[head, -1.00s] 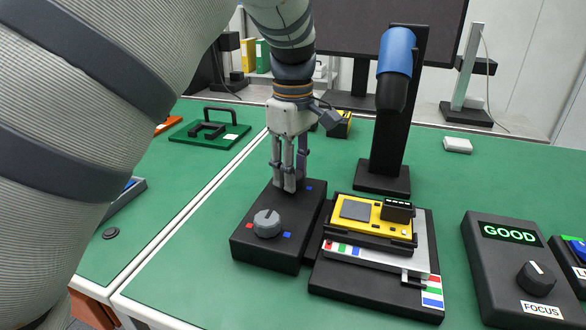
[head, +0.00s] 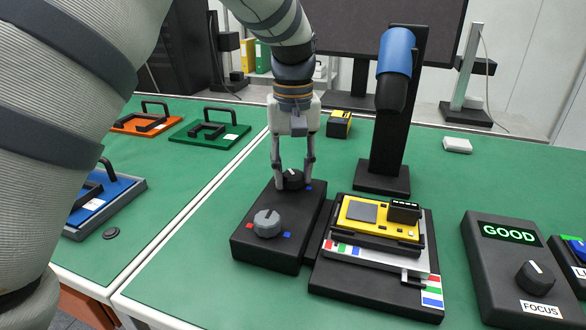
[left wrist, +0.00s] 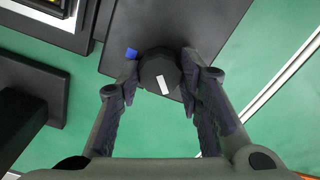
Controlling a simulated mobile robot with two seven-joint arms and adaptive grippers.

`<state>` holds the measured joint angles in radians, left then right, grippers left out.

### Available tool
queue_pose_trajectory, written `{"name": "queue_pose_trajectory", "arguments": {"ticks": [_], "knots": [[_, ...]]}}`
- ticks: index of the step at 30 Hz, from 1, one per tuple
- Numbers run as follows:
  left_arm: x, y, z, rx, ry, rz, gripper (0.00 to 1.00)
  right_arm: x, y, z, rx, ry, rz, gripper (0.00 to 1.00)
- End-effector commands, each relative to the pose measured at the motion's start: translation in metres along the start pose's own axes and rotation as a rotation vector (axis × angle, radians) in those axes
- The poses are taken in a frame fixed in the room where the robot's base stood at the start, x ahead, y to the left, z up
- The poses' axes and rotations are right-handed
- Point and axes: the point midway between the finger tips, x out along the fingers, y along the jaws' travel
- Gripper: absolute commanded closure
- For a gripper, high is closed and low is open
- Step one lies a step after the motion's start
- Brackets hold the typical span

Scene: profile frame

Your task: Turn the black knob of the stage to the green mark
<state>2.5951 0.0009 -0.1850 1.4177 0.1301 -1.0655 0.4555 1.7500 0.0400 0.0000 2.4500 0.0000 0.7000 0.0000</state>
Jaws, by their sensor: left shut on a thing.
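The black knob (head: 293,179) sits at the far end of the black control box (head: 262,250) of the stage. My left gripper (head: 292,184) points down with one finger on each side of it, shut on it. In the left wrist view the knob (left wrist: 158,70) shows between the fingers (left wrist: 162,77), its white pointer line toward the bottom of the picture. A blue mark (left wrist: 131,53) lies beside the knob. No green mark shows around this knob; the fingers cover part of its surroundings.
The stage carries a yellow board (head: 375,218) right of the box, under a blue and black microscope tube (head: 396,65). A FOCUS box (head: 510,270) reading GOOD stands at the right. Blue (head: 105,205), orange (head: 140,124) and green (head: 210,132) handled trays lie left.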

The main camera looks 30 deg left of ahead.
Motion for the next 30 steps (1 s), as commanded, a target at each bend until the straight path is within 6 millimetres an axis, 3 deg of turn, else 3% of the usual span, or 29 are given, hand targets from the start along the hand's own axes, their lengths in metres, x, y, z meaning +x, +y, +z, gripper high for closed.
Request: {"name": "queue_pose_trajectory", "arguments": {"ticks": [18,30], "knots": [[0.0006,0.0002,0.0,0.535,-0.001,0.001,0.95,0.0002,0.0,0.0002,0.0,-0.001,0.0,1.0],[0.0006,0.0003,0.0002,0.714,-0.001,0.0,0.95,0.0002,0.0,0.0002,0.0,-0.001,0.0,1.0]]}}
